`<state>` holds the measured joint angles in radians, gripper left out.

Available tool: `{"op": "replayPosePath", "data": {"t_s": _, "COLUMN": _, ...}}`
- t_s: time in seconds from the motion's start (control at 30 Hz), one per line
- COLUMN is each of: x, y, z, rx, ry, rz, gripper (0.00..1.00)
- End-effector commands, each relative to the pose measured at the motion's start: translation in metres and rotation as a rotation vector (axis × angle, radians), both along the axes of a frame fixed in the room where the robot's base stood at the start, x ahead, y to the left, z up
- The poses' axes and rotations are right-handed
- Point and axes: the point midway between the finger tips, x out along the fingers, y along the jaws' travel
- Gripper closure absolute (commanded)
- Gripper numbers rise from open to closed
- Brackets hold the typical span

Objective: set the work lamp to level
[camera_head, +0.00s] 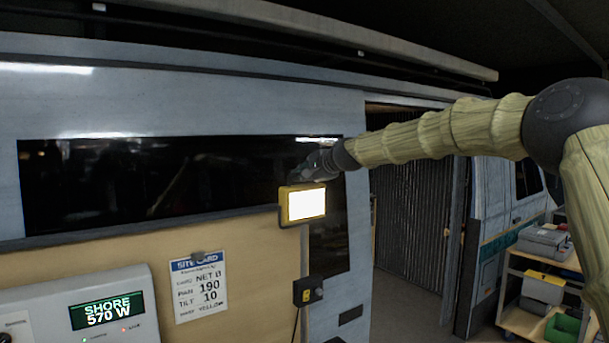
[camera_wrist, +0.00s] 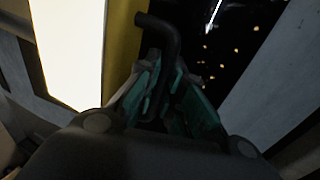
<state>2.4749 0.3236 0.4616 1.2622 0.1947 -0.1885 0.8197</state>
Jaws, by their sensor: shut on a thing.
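The work lamp (camera_head: 303,204) is a yellow-framed box with a bright white lit face. It sits in front of the van's side at the top right of a tan board, and looks close to level in the head view. It fills the left of the wrist view as a white face and yellow side (camera_wrist: 122,45). My gripper (camera_head: 318,165) is at the lamp's top edge. In the wrist view, my gripper (camera_wrist: 168,105) is shut on a dark bent handle (camera_wrist: 160,35) beside the lamp. The handle's lower end is hidden between the fingers.
A site card (camera_head: 198,286) on the board reads TILT 10. A grey box (camera_head: 80,305) shows SHORE 570 W. A small black-and-yellow switch box (camera_head: 308,291) is below the lamp. A loaded cart (camera_head: 540,285) stands at right. The van doorway is open.

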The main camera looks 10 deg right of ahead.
Motion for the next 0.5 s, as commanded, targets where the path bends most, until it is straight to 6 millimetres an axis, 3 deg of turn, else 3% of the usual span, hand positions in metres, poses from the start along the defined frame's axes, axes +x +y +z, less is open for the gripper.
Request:
{"op": "replayPosePath", "data": {"t_s": 0.47, "x": 0.0009, "y": 0.0007, "z": 0.0007, "rx": 0.000, "ry": -0.001, "rz": 0.000, "gripper": 1.00}}
{"op": "replayPosePath", "data": {"t_s": 0.5, "x": 0.0009, "y": 0.0006, "z": 0.0007, "rx": 0.000, "ry": -0.001, "rz": 0.000, "gripper": 0.83}}
